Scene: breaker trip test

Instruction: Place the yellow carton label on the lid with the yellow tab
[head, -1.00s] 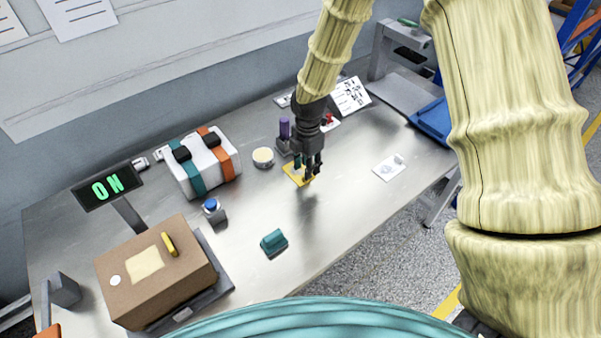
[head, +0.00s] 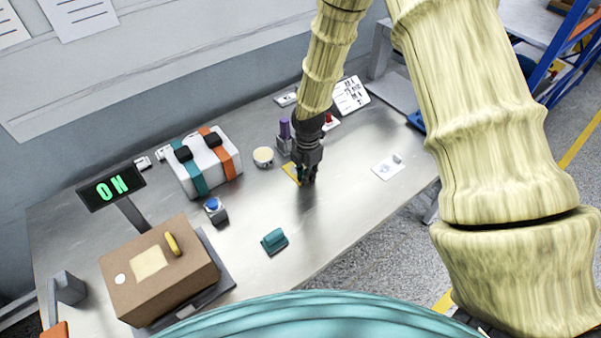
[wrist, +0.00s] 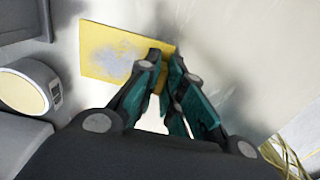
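My gripper (head: 308,182) is down at the label's right edge. In the wrist view its teal-padded fingertips (wrist: 164,62) are close together with a narrow yellow piece between them, apparently part of the label. The brown carton (head: 147,297) stands at the front left. Its lid carries a yellow tab (head: 173,244), a pale square patch (head: 149,262) and a white round spot (head: 120,279).
A blue button (head: 212,204), a teal block (head: 274,241), a white case with teal and orange straps (head: 207,166), a round tub (head: 263,156) and a purple item (head: 285,128) stand around. A white card (head: 387,167) lies right.

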